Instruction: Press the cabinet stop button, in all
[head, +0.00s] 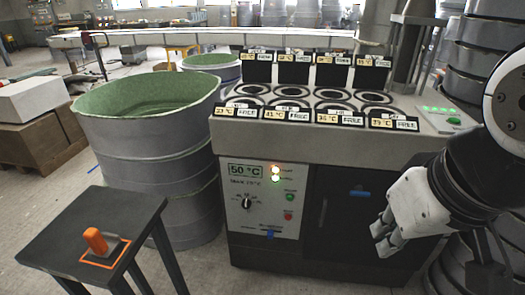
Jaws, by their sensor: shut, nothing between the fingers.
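The grey cabinet (262,256) stands in the middle of the head view, with a light control panel on its front left. A red button (288,215) sits low on the panel's right side, below a green button (290,197). The small lettering beside the buttons is too small to read. My gripper (382,240) is shut and empty. It appears in front of the cabinet's dark door, to the right of the panel and apart from the buttons in the picture.
The panel also has a 50 °C display (245,171), lit lamps (276,174) and a black knob (246,203). Round wells with FREE labels line the cabinet top. A dark stool (60,243) holding an orange object (96,241) and a large green-lined tub (150,150) stand left.

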